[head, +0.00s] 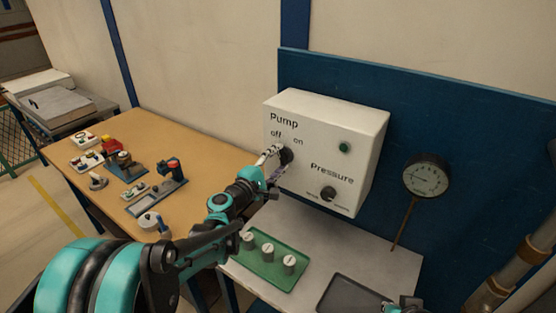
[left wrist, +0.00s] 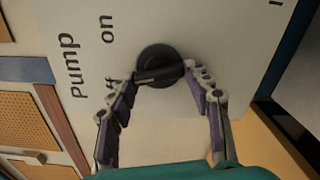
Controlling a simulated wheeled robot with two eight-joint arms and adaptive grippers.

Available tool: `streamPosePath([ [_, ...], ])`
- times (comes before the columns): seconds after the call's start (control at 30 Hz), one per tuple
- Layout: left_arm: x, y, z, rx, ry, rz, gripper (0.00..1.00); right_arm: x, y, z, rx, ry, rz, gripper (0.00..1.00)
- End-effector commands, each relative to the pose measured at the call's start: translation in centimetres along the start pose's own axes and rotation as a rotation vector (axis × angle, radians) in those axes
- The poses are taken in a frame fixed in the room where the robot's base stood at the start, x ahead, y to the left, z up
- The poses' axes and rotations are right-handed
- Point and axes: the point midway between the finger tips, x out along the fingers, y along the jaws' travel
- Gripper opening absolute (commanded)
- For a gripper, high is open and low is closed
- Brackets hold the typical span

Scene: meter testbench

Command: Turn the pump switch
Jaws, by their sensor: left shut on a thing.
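The pump switch (head: 286,155) is a round black knob with a raised bar, on the white control box (head: 350,130) below the word "Pump" and the marks "off" and "on". In the left wrist view the knob (left wrist: 160,62) sits between my fingertips. My left gripper (head: 277,154) is shut on the knob's bar, one finger at each end; it also shows in the left wrist view (left wrist: 163,76). The "off" mark is partly hidden by a finger there. Which mark the bar points to is unclear. A small part of my right arm shows at the bottom edge; its jaws are not clear.
A pressure knob (head: 328,193) and a green light (head: 344,147) are on the same box. A gauge (head: 427,176) hangs at right. Below are a green tray (head: 262,279) with white weights and a dark tray (head: 352,296). Several parts lie on the wooden table (head: 190,150).

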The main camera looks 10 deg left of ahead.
Motion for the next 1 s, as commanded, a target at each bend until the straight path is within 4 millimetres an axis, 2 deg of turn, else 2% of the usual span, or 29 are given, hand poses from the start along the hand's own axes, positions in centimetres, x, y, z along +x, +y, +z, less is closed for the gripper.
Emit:
streamPosePath([
  [0.4,-0.01,-0.16,0.03,-0.218,0.0,-0.001,0.21,0.0,0.0,0.0,0.0,0.0,0.0,0.0],
  [1.0,-0.02,-0.19,0.04,-0.262,0.0,-0.001,0.21,0.0,0.0,0.0,0.0,0.0,0.0,0.0],
])
